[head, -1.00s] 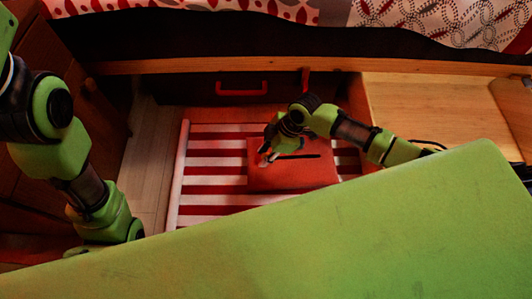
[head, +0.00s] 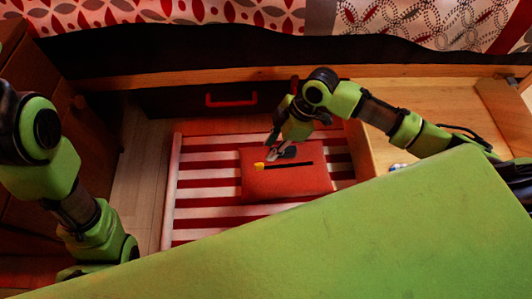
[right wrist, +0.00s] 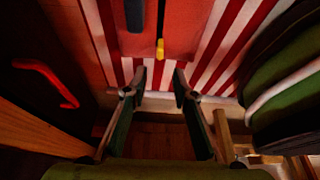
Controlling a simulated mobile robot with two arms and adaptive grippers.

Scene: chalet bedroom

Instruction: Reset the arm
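My right gripper (head: 276,155) is over the far left part of a red box with a dark slot (head: 312,185). In the right wrist view, its two fingers (right wrist: 160,88) are spread apart with nothing between them. A small yellow piece (head: 259,167) is at the left end of the slot; it also shows in the right wrist view (right wrist: 160,48), beyond the fingertips. A dark piece (right wrist: 135,14) shows on the box there too. My left arm comes down the left side of the head view; its gripper is hidden.
The box rests on a red-and-white striped surface (head: 200,198). Behind it is a dark drawer front with a red handle (head: 231,99), below a bed with patterned bedding (head: 240,12). A wooden surface (head: 440,95) is at right. A small blue-and-white item (head: 398,167) shows there.

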